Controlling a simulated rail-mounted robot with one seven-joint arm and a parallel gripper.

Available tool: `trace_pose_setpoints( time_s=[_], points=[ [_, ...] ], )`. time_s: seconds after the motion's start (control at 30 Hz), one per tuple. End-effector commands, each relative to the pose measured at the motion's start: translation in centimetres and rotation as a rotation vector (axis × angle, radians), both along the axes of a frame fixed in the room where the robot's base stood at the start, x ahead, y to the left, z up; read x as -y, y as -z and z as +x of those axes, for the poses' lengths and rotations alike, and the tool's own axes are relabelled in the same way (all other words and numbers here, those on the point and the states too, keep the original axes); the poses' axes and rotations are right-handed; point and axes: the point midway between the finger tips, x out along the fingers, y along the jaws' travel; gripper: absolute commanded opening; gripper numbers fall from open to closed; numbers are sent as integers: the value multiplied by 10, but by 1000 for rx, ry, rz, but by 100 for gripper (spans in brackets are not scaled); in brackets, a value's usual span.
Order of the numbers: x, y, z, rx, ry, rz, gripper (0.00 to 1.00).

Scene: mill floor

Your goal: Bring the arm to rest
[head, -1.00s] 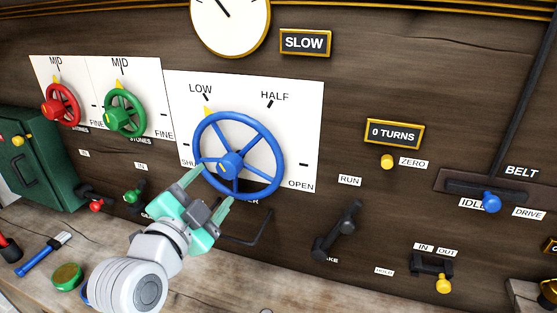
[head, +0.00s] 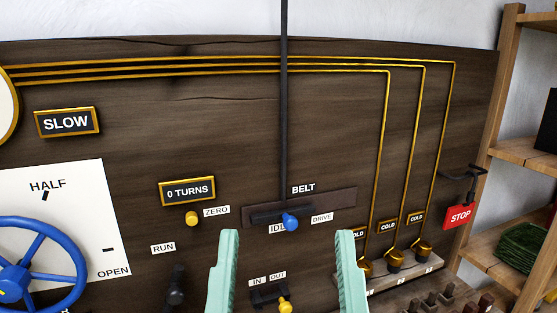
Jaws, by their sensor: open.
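My gripper (head: 287,270) is in the lower middle of the head view. Its two pale green fingers stand wide apart and upright, with nothing between their tips. Between them, behind, show the yellow-knobbed IN/OUT latch (head: 284,306) and, higher up, the belt lever with its blue knob (head: 290,221), which stands near the IDLE label. I cannot tell how far the fingers are from the panel; no touch shows. The rest of my arm is out of view below.
The blue handwheel (head: 73,262) is at the left edge, the dark RUN lever (head: 176,285) left of my fingers. Brass pipes end in cups (head: 395,262) at right. A red STOP sign (head: 460,217) hangs near wooden shelves (head: 525,155).

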Motion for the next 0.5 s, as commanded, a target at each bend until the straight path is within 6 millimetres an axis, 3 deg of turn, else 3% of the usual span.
trace_pose_setpoints(
  time_s=[0.03,0.27,0.37,0.5],
  points=[
    [0,-28,-1,1,0,-1,65],
    [-2,-99,1,-4,-8,6,65],
    [-2,-139,1,-5,-10,8,65],
    [-3,-209,2,-6,-14,11,65]
  ],
)
